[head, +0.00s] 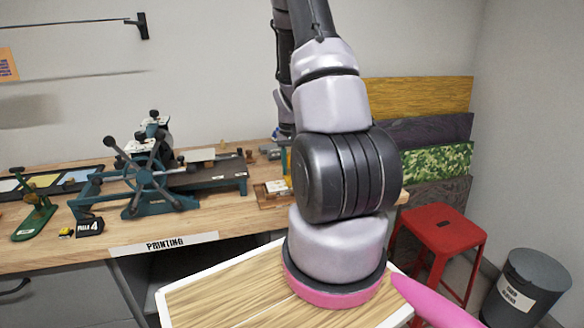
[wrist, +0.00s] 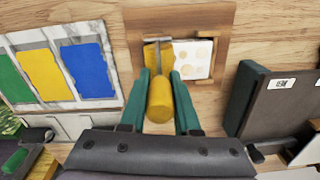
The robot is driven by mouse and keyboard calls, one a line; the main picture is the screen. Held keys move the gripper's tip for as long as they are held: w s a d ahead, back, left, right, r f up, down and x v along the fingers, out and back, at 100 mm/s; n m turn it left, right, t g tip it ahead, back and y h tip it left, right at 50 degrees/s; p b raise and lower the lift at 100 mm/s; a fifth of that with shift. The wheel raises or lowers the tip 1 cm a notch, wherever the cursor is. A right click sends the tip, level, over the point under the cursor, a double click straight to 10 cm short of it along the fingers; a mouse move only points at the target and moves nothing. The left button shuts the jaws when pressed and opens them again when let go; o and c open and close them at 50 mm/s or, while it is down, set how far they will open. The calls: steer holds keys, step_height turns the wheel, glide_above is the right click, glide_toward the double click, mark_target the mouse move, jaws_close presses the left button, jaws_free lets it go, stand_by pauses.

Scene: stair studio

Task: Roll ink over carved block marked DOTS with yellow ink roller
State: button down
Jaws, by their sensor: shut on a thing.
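My gripper (wrist: 160,80) is shut on the yellow handle of the ink roller (wrist: 160,98) in the wrist view. The roller's thin metal frame points away from the handle, over the left part of a wooden tray (wrist: 226,22). A pale block with tan round dots (wrist: 192,60) lies in that tray, just right of the roller frame. I cannot tell whether the roller touches the block, and no DOTS marking is readable. In the head view my arm hides the gripper and the roller. The tray (head: 268,203) shows partly left of my arm.
A slab with green, yellow and blue ink patches (wrist: 63,68) lies left of my gripper. A dark and teal press (wrist: 268,100) stands close on the right. The press wheel (head: 148,180) and a red stool (head: 440,225) show in the head view.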

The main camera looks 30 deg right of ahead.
steer(key=shift+w+a, duration=0.35)
steer(key=shift+a, duration=0.95)
steer(key=shift+w+a, duration=0.4)
steer(key=shift+a, duration=0.85)
steer(key=shift+w+a, duration=0.35)
steer(key=shift+a, duration=0.95)
steer(key=shift+s+d, duration=0.4)
steer(key=shift+d, duration=1.05)
steer(key=shift+s+d, duration=0.45)
steer(key=shift+d, duration=1.05)
steer(key=shift+s+d, duration=0.4)
steer(key=shift+d, duration=1.05)
steer(key=shift+w+a, duration=0.45)
steer(key=shift+a, duration=1)
steer(key=shift+w+a, duration=0.4)
steer(key=shift+a, duration=1.1)
steer(key=shift+w+a, duration=0.45)
steer(key=shift+a, duration=1)
steer(key=shift+r, duration=0.1)
step_height(320, 180, up, 7)
